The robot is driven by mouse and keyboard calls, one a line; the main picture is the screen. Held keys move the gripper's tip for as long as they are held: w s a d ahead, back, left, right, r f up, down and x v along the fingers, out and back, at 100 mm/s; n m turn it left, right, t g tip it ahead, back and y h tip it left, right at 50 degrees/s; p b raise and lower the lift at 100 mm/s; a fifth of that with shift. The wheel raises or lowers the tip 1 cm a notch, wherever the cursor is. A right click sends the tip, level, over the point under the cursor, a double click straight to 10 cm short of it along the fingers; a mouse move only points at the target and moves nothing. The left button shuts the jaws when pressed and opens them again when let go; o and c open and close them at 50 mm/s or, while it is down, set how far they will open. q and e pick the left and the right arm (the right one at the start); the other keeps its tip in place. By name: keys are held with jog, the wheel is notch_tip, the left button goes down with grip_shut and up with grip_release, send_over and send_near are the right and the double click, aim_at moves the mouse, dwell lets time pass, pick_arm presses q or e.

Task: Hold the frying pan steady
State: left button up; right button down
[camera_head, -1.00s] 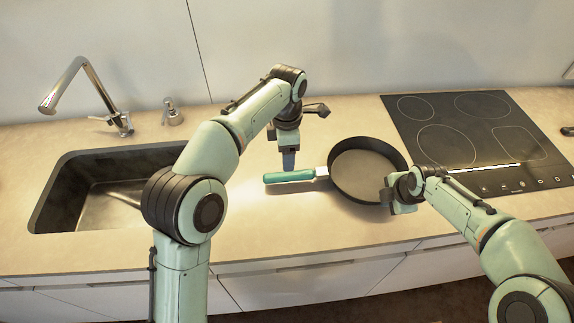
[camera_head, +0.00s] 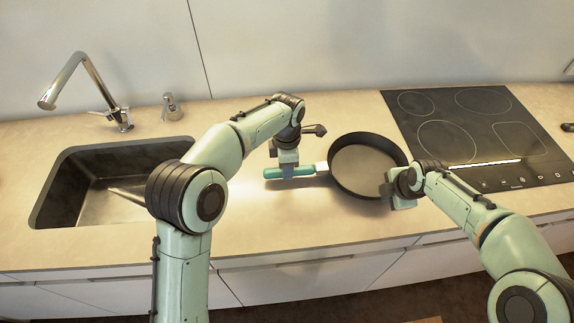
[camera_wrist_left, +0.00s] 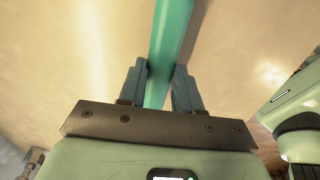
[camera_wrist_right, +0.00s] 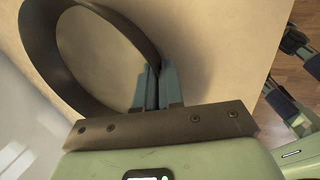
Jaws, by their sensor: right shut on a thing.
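The black frying pan (camera_head: 345,182) lies flat on the counter with its green handle (camera_head: 273,173) pointing left. My left gripper (camera_head: 287,168) is at the handle from above. In the left wrist view its two fingers (camera_wrist_left: 159,85) stand on either side of the green handle (camera_wrist_left: 172,30), apart, so it is open around it. My right gripper (camera_head: 388,190) is at the pan's right front rim. In the right wrist view its fingers (camera_wrist_right: 155,87) are shut on the pan's wall (camera_wrist_right: 45,50). The exact grip point is partly hidden by the fingers.
A black cooktop (camera_head: 450,120) lies to the right of the pan. A sink (camera_head: 60,190) with a chrome faucet (camera_head: 85,75) is on the left. The counter (camera_head: 310,225) in front of the pan is clear. White cabinet fronts (camera_head: 320,278) are below.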

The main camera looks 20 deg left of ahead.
aim_at(265, 171)
pick_arm(q)
grip_shut()
jog(key=shift+s+a, duration=0.4)
jog(key=shift+a, duration=0.5)
jog(key=shift+s+a, duration=0.4)
jog(key=shift+a, duration=0.55)
jog(key=shift+s+a, duration=0.4)
jog(key=shift+a, duration=0.5)
jog(key=shift+f, duration=0.9)
jog(key=o, duration=0.9)
grip_release()
notch_tip(265, 171, up, 12)
pick_arm(e)
jog(key=c, duration=1.4)
grip_release()
jog(key=shift+w+r, duration=0.1)
jog(key=shift+o, duration=1.1)
